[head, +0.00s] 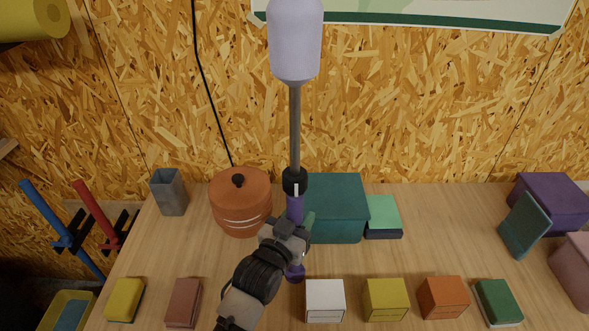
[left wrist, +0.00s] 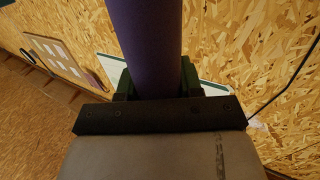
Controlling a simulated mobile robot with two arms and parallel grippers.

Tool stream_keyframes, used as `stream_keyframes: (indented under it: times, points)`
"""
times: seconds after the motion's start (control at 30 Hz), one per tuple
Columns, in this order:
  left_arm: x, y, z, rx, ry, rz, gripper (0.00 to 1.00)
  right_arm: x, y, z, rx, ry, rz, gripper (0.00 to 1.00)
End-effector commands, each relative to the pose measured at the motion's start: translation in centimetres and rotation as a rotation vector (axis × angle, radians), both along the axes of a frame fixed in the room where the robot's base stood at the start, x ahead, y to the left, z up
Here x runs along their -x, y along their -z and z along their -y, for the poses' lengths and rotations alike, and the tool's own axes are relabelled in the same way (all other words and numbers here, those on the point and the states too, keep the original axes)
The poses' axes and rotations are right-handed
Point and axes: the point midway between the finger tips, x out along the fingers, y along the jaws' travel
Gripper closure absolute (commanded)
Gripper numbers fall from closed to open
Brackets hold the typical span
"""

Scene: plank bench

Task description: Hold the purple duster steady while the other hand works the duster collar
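The purple duster stands upright in the head view, with a purple handle (head: 294,208), a grey shaft and a pale lilac head (head: 295,40) at the top. The black duster collar (head: 294,181) sits between handle and shaft and has a small white mark. My left gripper (head: 296,226) is shut around the handle below the collar. The handle's lower end shows beneath the gripper. In the left wrist view the purple handle (left wrist: 146,45) rises between the fingers (left wrist: 152,88). My right gripper is in neither view.
Behind the duster are a terracotta pot (head: 240,205), a teal box (head: 338,205) and a grey cup (head: 170,192). A front row holds a white box (head: 325,301), a yellow box (head: 386,300), an orange box (head: 443,297) and others.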

Motion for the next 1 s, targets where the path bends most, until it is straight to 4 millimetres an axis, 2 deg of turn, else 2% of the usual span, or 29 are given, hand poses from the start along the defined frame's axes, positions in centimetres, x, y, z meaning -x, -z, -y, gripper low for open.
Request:
stream_keyframes:
  times: [0.03,0.17,0.2,1.0]
  points:
    - [0.01,0.02,0.00,0.000,0.000,0.000,0.76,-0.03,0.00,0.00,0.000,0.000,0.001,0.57]
    - [0.01,0.02,-0.02,0.000,0.000,0.000,0.96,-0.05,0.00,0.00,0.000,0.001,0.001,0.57]
    - [0.02,0.03,-0.01,0.000,0.000,0.000,0.97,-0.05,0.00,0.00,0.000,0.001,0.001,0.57]
    - [0.02,0.44,-0.01,0.000,0.000,-0.001,0.97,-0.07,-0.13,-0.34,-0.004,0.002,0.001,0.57]
